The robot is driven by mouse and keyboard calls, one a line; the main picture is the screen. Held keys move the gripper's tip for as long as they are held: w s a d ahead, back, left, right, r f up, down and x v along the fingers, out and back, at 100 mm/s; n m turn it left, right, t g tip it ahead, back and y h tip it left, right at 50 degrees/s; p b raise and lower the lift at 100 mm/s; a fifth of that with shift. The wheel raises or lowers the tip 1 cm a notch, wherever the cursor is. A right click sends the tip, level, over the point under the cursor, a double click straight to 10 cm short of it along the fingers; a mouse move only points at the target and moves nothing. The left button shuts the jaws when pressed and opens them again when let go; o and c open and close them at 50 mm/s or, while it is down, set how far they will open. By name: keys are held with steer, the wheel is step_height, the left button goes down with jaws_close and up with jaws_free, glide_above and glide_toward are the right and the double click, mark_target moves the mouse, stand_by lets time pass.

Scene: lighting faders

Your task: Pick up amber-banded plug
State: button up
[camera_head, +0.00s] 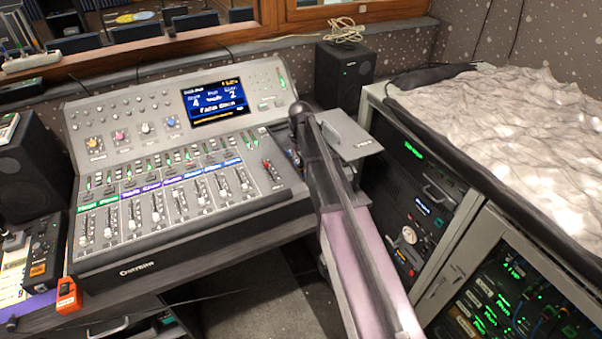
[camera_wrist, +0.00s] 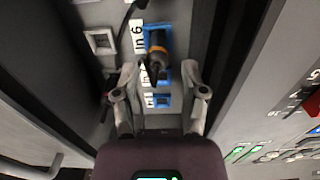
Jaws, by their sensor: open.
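The amber-banded plug (camera_wrist: 156,50) shows in the wrist view as a dark plug with an orange band. It sits at a blue-framed socket beside the label "In 6". My gripper (camera_wrist: 160,72) is open, its two grey fingers pointing toward the panel. The plug lies between and just beyond the fingertips; I cannot tell whether they touch it. In the head view my arm covers this area, and neither the plug nor the fingers can be made out.
A lower blue-framed socket (camera_wrist: 161,101) and a grey-framed socket (camera_wrist: 101,41) are near the plug. A dark cable (camera_wrist: 127,16) runs close by. The fader console (camera_head: 170,190) stands left of my arm, and an equipment rack (camera_head: 420,190) stands right.

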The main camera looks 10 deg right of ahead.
mark_target(301, 164)
steer(key=shift+f, duration=0.15)
steer(key=f+b, duration=0.3)
steer(key=shift+w+d, duration=0.1)
steer(key=shift+w, duration=0.15)
steer(key=shift+f+b, duration=0.95)
steer(key=shift+b, duration=0.15)
jaws_close()
